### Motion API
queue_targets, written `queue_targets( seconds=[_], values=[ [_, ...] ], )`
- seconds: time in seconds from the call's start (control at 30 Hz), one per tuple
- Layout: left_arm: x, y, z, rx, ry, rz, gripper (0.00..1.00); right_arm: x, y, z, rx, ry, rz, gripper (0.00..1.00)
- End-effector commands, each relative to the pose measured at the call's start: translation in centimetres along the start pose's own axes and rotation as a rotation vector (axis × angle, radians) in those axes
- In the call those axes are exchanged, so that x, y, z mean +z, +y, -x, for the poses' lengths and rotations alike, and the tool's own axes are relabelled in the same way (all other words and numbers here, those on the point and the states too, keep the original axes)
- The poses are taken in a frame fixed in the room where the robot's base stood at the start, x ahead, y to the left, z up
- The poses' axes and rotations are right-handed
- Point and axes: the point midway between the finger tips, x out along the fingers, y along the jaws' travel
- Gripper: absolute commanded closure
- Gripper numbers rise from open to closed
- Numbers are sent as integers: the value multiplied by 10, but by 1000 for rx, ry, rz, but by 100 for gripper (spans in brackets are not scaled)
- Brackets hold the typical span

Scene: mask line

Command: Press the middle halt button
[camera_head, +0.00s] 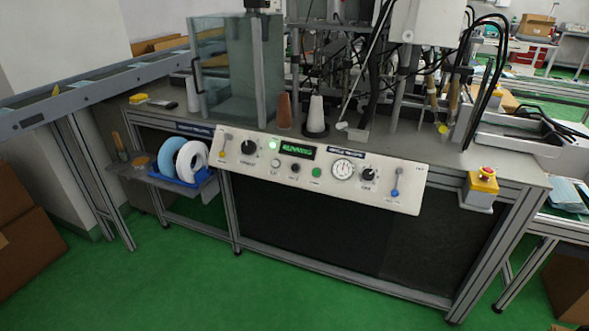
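A tilted cream control panel (322,201) is fixed along the front of the machine bench. In its middle is a row of three small round buttons: a pale one (276,163) at left, a dark one (295,168) in the middle and a green one (317,172) at right. Their labels are too small to read. Above them, a display (298,150) shows green text that looks like "RUNNING", and a green lamp (273,144) is lit beside it. A red mushroom button on a yellow box (483,183) sits apart at the bench's right end. Neither gripper is in view.
The panel also has a round gauge (343,170), black knobs (249,148) and a blue-tipped lever (395,190). A conveyor (85,92) runs along the left. The green floor (200,275) in front is clear.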

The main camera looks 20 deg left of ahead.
Motion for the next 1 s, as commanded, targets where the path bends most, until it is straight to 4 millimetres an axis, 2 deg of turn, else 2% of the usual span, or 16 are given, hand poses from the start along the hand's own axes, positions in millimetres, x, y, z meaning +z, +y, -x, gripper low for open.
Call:
queue_targets(
  seconds=[0.83,1.0],
  values=[
    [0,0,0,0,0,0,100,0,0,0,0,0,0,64],
    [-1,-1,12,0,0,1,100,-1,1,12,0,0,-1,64]
  ],
)
